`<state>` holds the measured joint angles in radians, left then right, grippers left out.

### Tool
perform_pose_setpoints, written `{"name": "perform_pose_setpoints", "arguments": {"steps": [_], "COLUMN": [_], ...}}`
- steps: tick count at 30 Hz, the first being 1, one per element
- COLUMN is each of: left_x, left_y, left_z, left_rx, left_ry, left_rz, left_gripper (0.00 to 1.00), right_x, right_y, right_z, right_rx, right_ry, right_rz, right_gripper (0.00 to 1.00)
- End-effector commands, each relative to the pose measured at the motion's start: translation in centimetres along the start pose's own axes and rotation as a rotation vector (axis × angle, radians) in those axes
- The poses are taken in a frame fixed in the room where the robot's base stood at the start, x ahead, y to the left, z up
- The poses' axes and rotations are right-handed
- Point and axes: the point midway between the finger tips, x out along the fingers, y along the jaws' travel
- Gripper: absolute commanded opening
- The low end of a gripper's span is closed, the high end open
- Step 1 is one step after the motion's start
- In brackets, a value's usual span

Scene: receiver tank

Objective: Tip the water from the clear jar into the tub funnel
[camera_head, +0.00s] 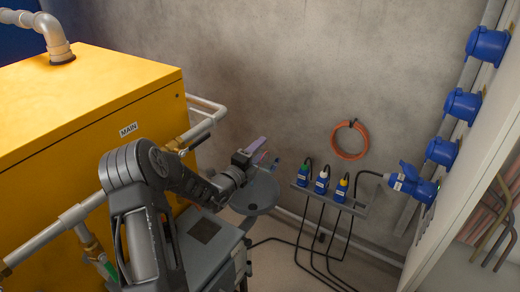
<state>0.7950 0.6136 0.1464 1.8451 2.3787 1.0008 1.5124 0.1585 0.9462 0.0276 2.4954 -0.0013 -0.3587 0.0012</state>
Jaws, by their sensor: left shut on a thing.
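My left arm reaches across the middle of the view, and my left gripper (257,157) is shut on the clear jar (266,160). The jar is small and see-through, with a faint pinkish tint. I cannot tell its tilt or how much water it holds. A round grey dish (262,193), which looks like the tub funnel, is just below the gripper and jar in the picture. My wrist covers part of its left side. I cannot tell the height gap between jar and dish. My right gripper is not in view.
A yellow tank marked MAIN (90,110) with grey pipes fills the left. Several blue sockets (462,104) line the right panel. Blue plugs (321,182) stand on a grey rack (353,206), their black cables trailing on the floor. An orange hose coil (350,140) hangs on the wall.

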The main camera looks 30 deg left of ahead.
Motion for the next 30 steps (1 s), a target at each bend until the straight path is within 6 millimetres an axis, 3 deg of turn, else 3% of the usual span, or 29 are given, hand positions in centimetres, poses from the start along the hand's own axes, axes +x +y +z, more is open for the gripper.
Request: {"name": "perform_pose_setpoints", "arguments": {"steps": [30], "left_x": [0.0], "left_y": [-0.1], "left_z": [0.4], "left_rx": [-0.165], "left_ry": [0.001], "left_rz": [-0.002], "left_gripper": [0.00], "right_x": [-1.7], "right_y": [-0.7], "right_z": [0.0], "right_rx": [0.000], "right_ry": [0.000], "right_rz": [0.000], "right_gripper": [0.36]}}
